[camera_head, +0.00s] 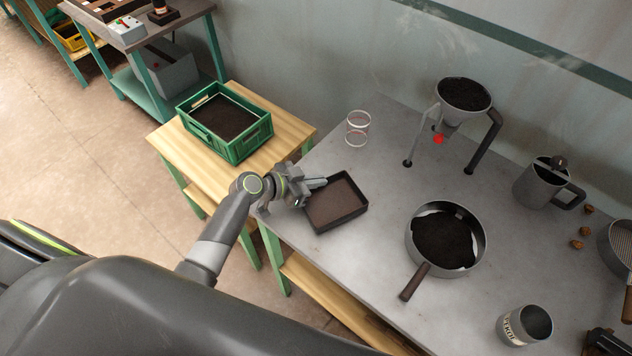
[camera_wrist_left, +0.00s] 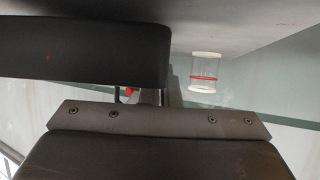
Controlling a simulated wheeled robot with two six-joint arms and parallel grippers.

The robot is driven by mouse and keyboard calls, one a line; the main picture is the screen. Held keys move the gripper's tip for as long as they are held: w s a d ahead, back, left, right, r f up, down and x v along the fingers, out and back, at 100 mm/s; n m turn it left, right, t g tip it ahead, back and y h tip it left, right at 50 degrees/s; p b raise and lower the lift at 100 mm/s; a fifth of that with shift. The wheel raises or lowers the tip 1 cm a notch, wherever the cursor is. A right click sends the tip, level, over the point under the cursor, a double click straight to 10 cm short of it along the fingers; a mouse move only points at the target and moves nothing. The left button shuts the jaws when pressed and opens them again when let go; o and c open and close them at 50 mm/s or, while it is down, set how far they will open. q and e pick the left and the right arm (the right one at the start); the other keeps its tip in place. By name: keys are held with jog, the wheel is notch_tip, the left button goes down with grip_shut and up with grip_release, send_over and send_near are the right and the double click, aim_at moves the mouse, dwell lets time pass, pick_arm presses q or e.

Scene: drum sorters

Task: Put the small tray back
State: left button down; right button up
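The small tray (camera_head: 338,226) is a shallow dark rectangular tray with a brown floor. It sits at the left end of the grey table, turned at an angle, and looks empty. My left gripper (camera_head: 314,188) is at the tray's upper-left side, with its fingers close to the rim. I cannot tell whether they touch or grip it. In the left wrist view a dark flat-sided shape, likely the tray (camera_wrist_left: 85,52), fills the upper left, close to the gripper body; the fingertips are hidden. My right gripper is not visible.
A green crate (camera_head: 262,140) with dark contents stands on a wooden side table (camera_head: 166,138). The grey table (camera_head: 385,290) holds a clear cup (camera_head: 357,128), a funnel stand (camera_head: 465,95), a dark-filled pan (camera_head: 411,238), a pitcher (camera_head: 534,186) and a tin (camera_head: 524,325).

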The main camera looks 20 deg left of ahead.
pick_arm(q)
jog(key=shift+f, duration=0.55)
jog(key=shift+f, duration=0.15)
jog(key=c, duration=1.7)
grip_release()
